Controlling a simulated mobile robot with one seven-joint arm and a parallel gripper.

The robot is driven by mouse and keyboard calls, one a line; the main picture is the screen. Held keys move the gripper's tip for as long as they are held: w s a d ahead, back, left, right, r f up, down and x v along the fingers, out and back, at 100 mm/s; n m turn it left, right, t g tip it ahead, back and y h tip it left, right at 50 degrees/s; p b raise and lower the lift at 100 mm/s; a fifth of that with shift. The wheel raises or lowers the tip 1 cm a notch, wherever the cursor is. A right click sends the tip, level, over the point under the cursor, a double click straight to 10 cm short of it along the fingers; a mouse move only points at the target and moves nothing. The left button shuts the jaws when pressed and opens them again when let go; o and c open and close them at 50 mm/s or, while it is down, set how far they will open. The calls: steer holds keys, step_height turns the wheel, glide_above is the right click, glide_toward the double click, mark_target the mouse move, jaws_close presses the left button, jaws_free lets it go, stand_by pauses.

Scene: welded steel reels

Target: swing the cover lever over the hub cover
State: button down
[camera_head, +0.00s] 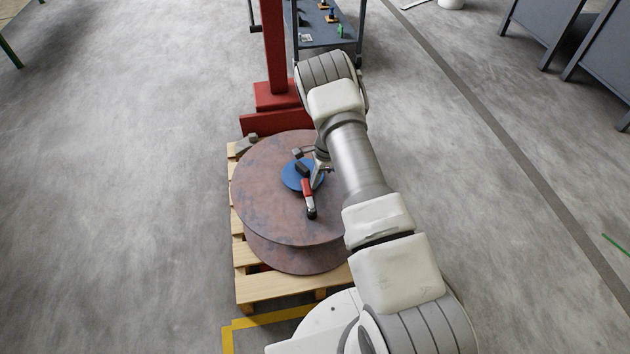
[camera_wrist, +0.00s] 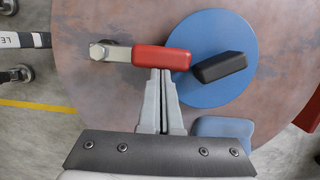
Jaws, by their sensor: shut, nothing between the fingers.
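The cover lever (camera_wrist: 162,58) has a red grip on a short metal bar, with a bolt at its left end in the wrist view. The grip's right end overlaps the edge of the blue round hub cover (camera_wrist: 208,92), which has a black handle (camera_wrist: 220,67). In the head view the lever (camera_head: 307,188) lies on the near side of the hub cover (camera_head: 291,178). My gripper (camera_wrist: 162,72) is shut and empty. Its fingertips are right at the long edge of the red grip; I cannot tell whether they touch it.
The rusty steel reel (camera_head: 262,215) lies flat on a wooden pallet (camera_head: 265,289). A red post (camera_head: 274,50) stands behind it, and a grey cart (camera_head: 325,32) is farther back. Grey benches (camera_head: 545,30) stand at the far right.

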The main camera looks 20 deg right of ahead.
steer(key=p+v, duration=0.4)
steer(key=v, duration=1.3)
steer(key=shift+r+p, duration=0.15)
steer(key=shift+p, duration=0.15)
